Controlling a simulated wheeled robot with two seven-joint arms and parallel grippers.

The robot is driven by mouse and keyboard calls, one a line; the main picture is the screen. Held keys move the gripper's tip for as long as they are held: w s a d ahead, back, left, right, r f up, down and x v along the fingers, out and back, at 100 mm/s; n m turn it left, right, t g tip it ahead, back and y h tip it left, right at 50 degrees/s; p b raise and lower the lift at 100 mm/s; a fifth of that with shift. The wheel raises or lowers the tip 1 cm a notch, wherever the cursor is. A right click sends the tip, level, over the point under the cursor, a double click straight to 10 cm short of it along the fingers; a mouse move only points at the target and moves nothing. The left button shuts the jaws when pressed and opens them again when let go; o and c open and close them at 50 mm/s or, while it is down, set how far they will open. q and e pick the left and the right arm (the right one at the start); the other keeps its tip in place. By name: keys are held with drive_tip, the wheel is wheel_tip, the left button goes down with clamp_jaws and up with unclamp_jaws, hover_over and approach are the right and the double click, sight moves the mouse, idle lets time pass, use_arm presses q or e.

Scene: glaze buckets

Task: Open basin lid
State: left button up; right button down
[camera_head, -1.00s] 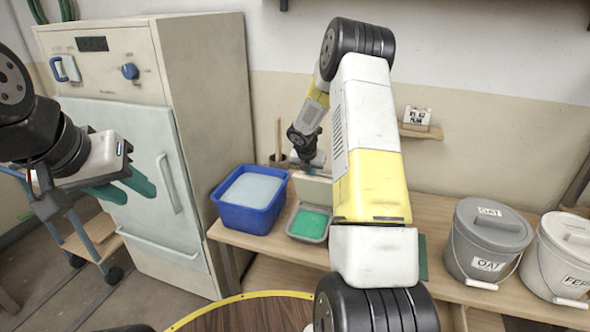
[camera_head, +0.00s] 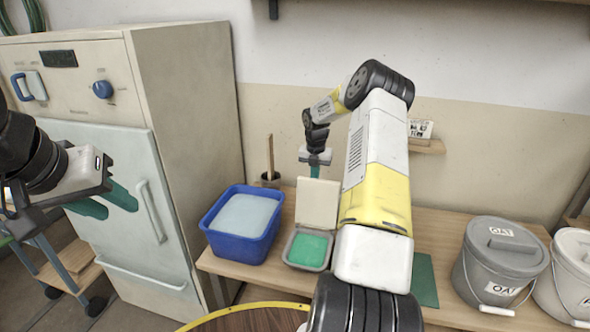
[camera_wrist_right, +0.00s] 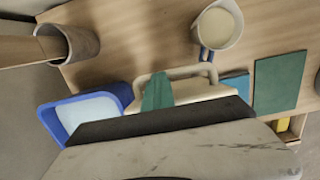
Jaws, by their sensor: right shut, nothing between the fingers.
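The small grey basin (camera_head: 306,251) stands on the wooden bench with bright green contents showing. Its beige lid (camera_head: 317,203) stands raised and roughly upright at the basin's back edge. My right gripper (camera_head: 315,172) is just above the lid's top edge, fingers down. In the right wrist view, the shut teal fingers (camera_wrist_right: 158,92) show beside the beige lid (camera_wrist_right: 203,88) and its handle; I cannot tell whether they touch it. My left gripper (camera_head: 106,203) is at the left, away from the basin, its teal fingers apart and empty.
A blue tub (camera_head: 243,224) stands left of the basin. Grey (camera_head: 500,260) and white (camera_head: 575,280) lidded buckets stand at the right. A holder with a stick (camera_head: 270,177) is behind the tub. A pale cabinet (camera_head: 120,150) fills the left. The wrist view shows a mug (camera_wrist_right: 218,25).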

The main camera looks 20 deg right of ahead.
drive_tip(key=shift+d+f, duration=0.45)
drive_tip(key=shift+d, duration=0.15)
drive_tip(key=shift+r, duration=0.45)
drive_tip(key=s+a+r+m+t, duration=0.1)
drive_tip(key=s+a+r+m, duration=0.3)
drive_tip(key=r, duration=0.6)
drive_tip(key=s+a+r+m, duration=0.2)
drive_tip(key=a+r, duration=0.3)
drive_tip(key=r, duration=0.5)
drive_tip(key=s+a+r+m+t, duration=0.1)
drive_tip(key=s+a+r+m, duration=0.55)
drive_tip(key=s, duration=0.35)
drive_tip(key=s+a+r+m+t+y, duration=0.1)
drive_tip(key=s+a+m, duration=0.3)
drive_tip(key=s+m, duration=0.4)
drive_tip(key=s+a+r+m+t+y, duration=0.1)
drive_tip(key=s+a+m, duration=0.3)
drive_tip(key=s+m, duration=0.4)
drive_tip(key=s+t, duration=0.1)
drive_tip(key=s, duration=0.4)
drive_tip(key=shift+s+y, duration=0.3)
drive_tip(key=shift+y, duration=0.1)
drive_tip(key=shift+s+r, duration=0.1)
